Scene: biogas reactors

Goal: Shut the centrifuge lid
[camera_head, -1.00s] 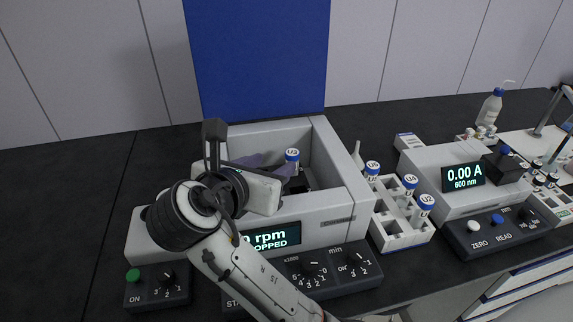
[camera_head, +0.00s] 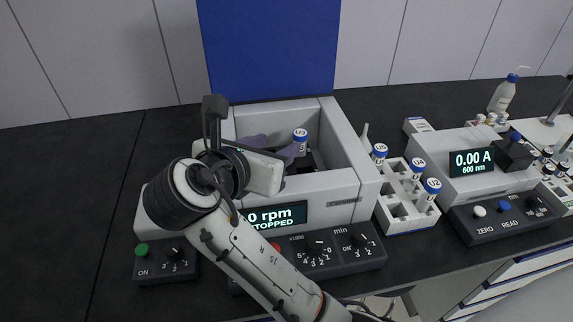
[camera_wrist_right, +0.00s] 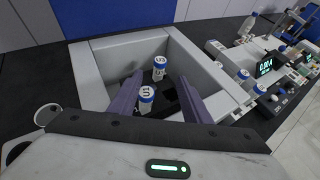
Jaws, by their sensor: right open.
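The centrifuge is a white box (camera_head: 340,206) whose display reads 0 rpm, STOPPED. Its blue lid (camera_head: 270,50) stands upright behind the open chamber; its lower edge also shows in the right wrist view (camera_wrist_right: 110,17). My right gripper (camera_head: 274,148) reaches over the chamber from the front left, its purple fingers apart and partly hidden by its own body. In the right wrist view the fingers (camera_wrist_right: 160,82) point into the chamber, with tube U1 (camera_wrist_right: 147,98) showing between them, close to the left finger. Tube U3 (camera_head: 300,143) stands farther back. My left gripper is not seen.
A white rack (camera_head: 408,222) with tubes U5, U4 and U2 stands right of the centrifuge. Beyond it is a photometer (camera_head: 455,190) reading 0.00 A. A control box with a green button (camera_head: 142,249) sits front left. Dark bench (camera_head: 75,190) at left is clear.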

